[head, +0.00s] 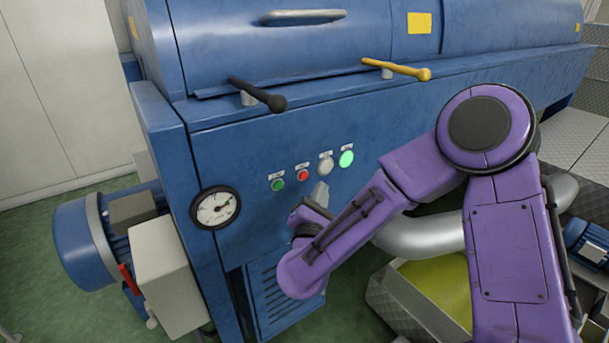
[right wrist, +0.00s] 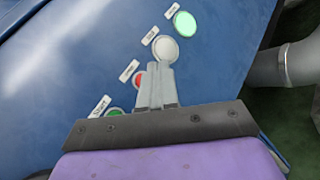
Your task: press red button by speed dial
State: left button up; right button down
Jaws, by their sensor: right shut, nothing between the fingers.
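The red button (head: 302,175) sits on the blue machine's front panel, between a green button (head: 277,185) and a pale round dial (head: 325,167). In the right wrist view the red button (right wrist: 139,80) is partly hidden by the left side of my right gripper's fingers. My right gripper (head: 321,190) is shut and empty, just below the button row. In the right wrist view its fingertips (right wrist: 157,68) point towards the pale dial (right wrist: 166,48) and overlap its lower edge; I cannot tell if they touch. My left gripper is not in view.
A lit green lamp (head: 346,158) is right of the dial. A round gauge (head: 215,208) is at the panel's left. Black (head: 258,94) and yellow (head: 396,69) levers stick out above. A grey pipe (head: 430,238) and a metal bin (head: 400,307) lie below right.

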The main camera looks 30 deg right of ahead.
aim_at(304, 176)
jog(key=shift+w+a+b, duration=0.15)
jog(key=shift+w+b, duration=0.4)
jog(key=shift+w, duration=1.05)
dwell(0.7)
jog(key=shift+w+b, duration=0.45)
jog(key=shift+w+b, duration=0.3)
dwell(0.5)
jog(key=shift+s, duration=0.75)
